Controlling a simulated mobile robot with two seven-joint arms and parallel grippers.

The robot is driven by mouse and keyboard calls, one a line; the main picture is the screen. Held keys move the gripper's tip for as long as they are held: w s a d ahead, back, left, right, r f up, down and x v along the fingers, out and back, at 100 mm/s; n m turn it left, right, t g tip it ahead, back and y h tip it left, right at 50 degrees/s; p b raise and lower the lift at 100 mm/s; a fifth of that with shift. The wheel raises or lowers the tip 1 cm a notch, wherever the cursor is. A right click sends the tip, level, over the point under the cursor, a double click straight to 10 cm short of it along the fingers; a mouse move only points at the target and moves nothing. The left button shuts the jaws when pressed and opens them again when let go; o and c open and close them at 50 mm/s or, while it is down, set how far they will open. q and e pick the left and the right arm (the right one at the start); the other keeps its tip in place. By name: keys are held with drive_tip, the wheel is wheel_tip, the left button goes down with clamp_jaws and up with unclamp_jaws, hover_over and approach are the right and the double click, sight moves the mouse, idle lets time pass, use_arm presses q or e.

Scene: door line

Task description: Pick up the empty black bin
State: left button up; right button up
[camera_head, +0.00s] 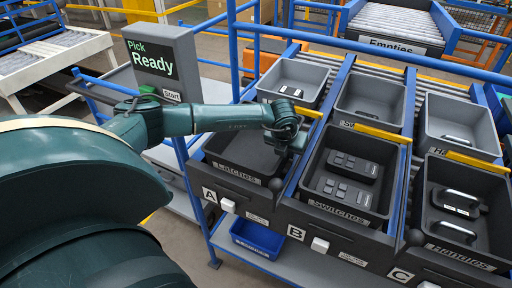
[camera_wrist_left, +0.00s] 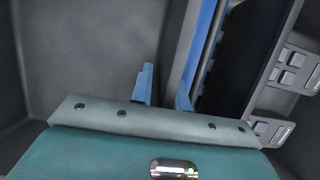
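The empty black bin (camera_head: 235,152), labelled Latches, sits in the front of lane A; the part of its floor that shows is bare. My left gripper (camera_head: 297,150) is down at its right wall, between it and the Switches bin. In the left wrist view, two blue fingers (camera_wrist_left: 165,95) stand apart with a gap between them. One is over the bin's grey inside (camera_wrist_left: 90,50), the other near the blue rail. The bin's right rim runs between them; I see no clear contact. My right gripper is in neither view.
The Switches bin (camera_head: 368,150) and the Handles bin (camera_head: 433,215) hold parts to the right. Grey bins (camera_head: 293,68) stand behind. Blue rails (camera_head: 305,165) divide the lanes. A Pick Ready screen (camera_head: 165,62) stands left, an Empties conveyor (camera_head: 395,20) at the back.

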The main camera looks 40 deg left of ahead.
use_arm(q)
clamp_jaws()
drive_tip(key=shift+d+r, duration=0.1)
idle(0.5)
